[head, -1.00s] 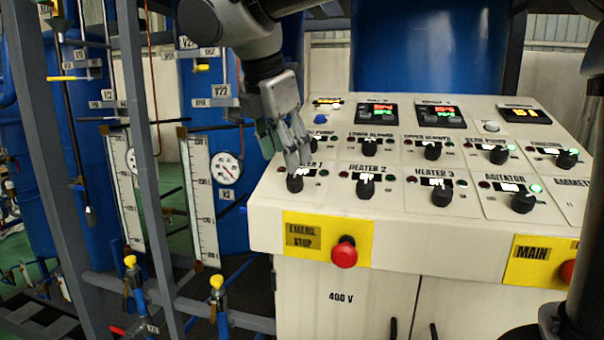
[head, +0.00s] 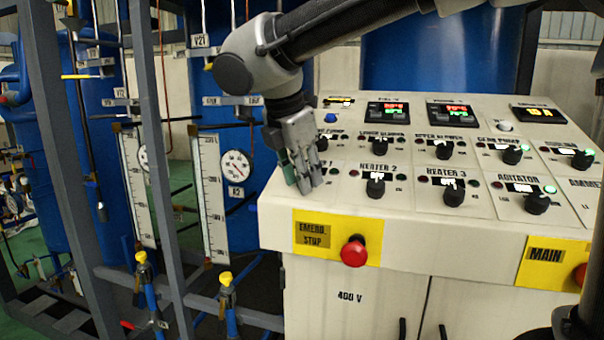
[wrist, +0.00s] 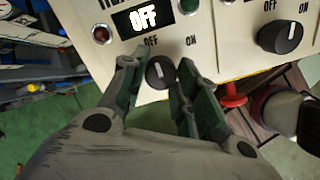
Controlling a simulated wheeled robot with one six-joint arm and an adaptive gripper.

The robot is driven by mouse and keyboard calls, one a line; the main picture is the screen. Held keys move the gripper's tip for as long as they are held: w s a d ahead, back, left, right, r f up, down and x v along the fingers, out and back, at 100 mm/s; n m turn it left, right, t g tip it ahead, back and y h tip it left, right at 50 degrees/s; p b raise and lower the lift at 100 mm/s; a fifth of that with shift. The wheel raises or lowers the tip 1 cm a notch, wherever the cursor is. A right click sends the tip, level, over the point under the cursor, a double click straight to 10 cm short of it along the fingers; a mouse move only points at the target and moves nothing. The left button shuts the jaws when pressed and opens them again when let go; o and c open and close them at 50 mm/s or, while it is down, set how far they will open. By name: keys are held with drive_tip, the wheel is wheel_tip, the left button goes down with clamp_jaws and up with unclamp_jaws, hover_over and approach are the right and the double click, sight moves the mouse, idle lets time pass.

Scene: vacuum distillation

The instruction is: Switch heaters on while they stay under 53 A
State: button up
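The cream control panel (head: 410,222) has knobs for heater 1, heater 2 (head: 376,187) and heater 3 (head: 454,194). My gripper (head: 306,182) points down over heater 1's place and hides its knob in the head view. In the wrist view a black knob (wrist: 160,73) sits between the two fingers of my gripper (wrist: 155,75). The fingers are apart, with a gap visible at the left; contact at the right is unclear. The display (wrist: 136,18) above this knob reads OFF. The yellow-digit display (head: 539,114) at the panel's top right is too small to read surely.
The agitator knob (head: 537,203) is at right, its green lamp lit. A red emergency stop button (head: 354,251) protrudes from the panel front below my gripper. Another yellow plate marked MAIN (head: 548,262) is at right. Pipes and grey frame posts (head: 160,160) stand at left.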

idle(0.3)
drive_tip(key=m, duration=0.5)
drive_tip(key=shift+w+m+g, duration=0.1)
drive_tip(key=shift+m+g, duration=0.2)
drive_tip(key=shift+m, duration=0.1)
drive_tip(key=m, duration=0.5)
drive_tip(key=shift+r+m, duration=0.1)
drive_tip(key=shift+m, duration=0.3)
drive_tip(key=shift+w, duration=0.1)
drive_tip(key=o, duration=1)
drive_tip(key=v, duration=1.2)
drive_tip(key=shift+d, duration=0.2)
drive_tip(key=shift+w, duration=0.1)
